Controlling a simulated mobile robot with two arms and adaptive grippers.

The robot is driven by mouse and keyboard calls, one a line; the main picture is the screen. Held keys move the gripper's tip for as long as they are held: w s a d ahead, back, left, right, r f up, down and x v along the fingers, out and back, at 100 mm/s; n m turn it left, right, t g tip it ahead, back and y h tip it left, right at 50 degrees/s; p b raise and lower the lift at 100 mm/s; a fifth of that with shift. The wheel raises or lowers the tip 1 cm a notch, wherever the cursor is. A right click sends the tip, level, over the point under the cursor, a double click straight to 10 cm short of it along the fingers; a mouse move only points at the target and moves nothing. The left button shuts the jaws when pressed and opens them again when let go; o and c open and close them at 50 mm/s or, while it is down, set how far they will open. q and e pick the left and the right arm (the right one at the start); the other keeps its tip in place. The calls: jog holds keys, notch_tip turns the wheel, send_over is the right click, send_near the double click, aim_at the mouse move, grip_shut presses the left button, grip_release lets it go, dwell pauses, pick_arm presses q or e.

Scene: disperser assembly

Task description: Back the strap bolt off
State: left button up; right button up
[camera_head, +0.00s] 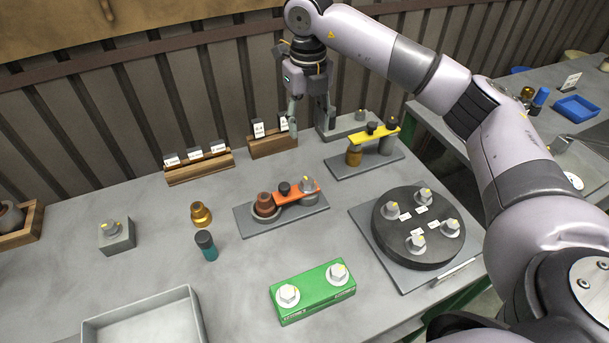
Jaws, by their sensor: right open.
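An orange strap (296,195) lies across a fixture on a grey plate (244,228) in the middle of the bench. A grey hex bolt with a yellow mark (307,185) sits on the strap's right end. A black knob (284,188) stands near the strap's left part, beside a red-brown cylinder (264,201). A yellow strap (370,138) bridges two posts on another plate behind, with dark knobs on it. My right gripper (293,126) is open and points down at the back of the bench, above and behind the orange strap, apart from it. My left gripper is out of view.
A black disc (418,258) with several bolts stands at right. A green block (312,292) with two bolts is in front. A grey tray (140,318), brass piece (200,214) and teal-black cylinder (207,246) are at left. Wooden card holders (199,172) line the back.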

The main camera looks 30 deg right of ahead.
aim_at(307, 179)
notch_tip(307, 179, down, 17)
jog(key=p, duration=0.4)
jog(key=shift+f, duration=0.1)
grip_shut()
dwell(0.5)
